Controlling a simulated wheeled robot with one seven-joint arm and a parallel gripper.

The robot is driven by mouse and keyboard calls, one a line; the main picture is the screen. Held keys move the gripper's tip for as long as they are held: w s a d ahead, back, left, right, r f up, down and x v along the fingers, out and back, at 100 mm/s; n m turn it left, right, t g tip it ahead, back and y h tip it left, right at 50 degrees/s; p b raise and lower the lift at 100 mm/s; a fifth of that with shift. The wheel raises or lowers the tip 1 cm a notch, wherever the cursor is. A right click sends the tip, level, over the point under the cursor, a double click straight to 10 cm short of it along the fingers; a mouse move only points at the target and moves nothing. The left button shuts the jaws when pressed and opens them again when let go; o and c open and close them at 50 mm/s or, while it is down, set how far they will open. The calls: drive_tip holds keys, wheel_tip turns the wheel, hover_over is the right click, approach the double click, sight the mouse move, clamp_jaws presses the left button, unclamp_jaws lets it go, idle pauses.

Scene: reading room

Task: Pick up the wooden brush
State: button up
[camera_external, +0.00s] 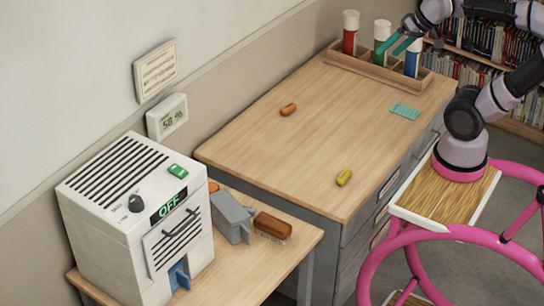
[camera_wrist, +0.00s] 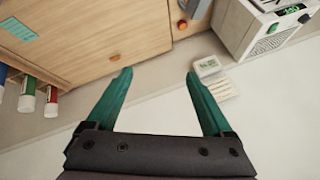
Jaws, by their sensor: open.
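The wooden brush (camera_external: 272,227) has a reddish-brown back and pale bristles underneath. It lies on the small low table at the lower middle of the external view, right of a grey block-like device. I cannot make it out in the wrist view. My gripper (camera_external: 397,44) has teal fingers, spread apart and empty. It is at the top right of the external view, by the tube rack and far from the brush. Its fingers (camera_wrist: 160,75) also show in the wrist view, with nothing between them.
A white machine (camera_external: 130,215) reading OFF and a grey device (camera_external: 232,217) stand on the small table (camera_external: 290,258). The large desk (camera_external: 250,150) is mostly clear, with an orange piece (camera_external: 288,109), a yellow piece (camera_external: 344,177), a teal card (camera_external: 405,112) and a tube rack (camera_external: 345,63).

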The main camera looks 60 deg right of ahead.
drive_tip(key=shift+o, duration=0.9)
